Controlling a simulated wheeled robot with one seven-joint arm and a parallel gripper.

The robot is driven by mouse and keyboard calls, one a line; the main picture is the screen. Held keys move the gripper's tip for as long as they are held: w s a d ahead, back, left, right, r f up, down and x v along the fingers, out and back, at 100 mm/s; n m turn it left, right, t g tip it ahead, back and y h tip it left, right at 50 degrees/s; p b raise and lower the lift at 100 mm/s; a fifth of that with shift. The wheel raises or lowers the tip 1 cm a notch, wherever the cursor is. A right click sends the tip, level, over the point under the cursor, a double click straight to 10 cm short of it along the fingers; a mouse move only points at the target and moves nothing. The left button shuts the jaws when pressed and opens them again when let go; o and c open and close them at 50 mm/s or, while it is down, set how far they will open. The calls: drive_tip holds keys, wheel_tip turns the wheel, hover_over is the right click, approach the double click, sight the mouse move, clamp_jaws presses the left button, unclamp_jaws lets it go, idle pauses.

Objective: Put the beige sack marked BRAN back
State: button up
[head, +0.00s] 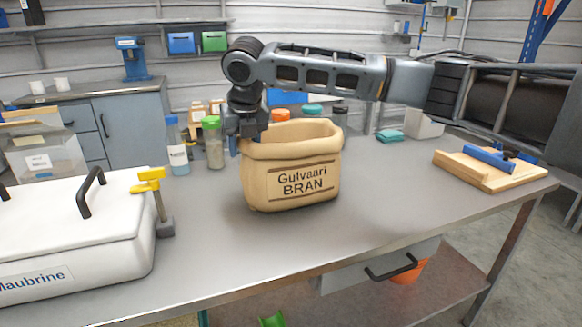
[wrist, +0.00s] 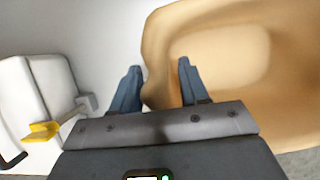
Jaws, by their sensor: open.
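The beige sack marked Gulvaari BRAN (head: 291,182) stands upright on the grey bench, its wide mouth open at the top. My gripper (head: 243,146) points down at the sack's left rim in the head view. In the wrist view the sack (wrist: 215,50) fills the right side, and its rim lies between the fingers of my gripper (wrist: 158,72). One finger is outside the sack and the other is over its open mouth. The fingers are apart; I cannot tell whether either touches the sack.
A white hopper labelled Maubrine (head: 60,235) with a black handle stands at left, beside a yellow-handled clamp (head: 152,185). Bottles and a green-lidded jar (head: 213,145) stand behind the sack. A wooden board with a blue tool (head: 488,168) lies at right. The bench front is clear.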

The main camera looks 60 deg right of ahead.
drive_tip(key=shift+f, duration=0.15)
idle(0.3)
clamp_jaws()
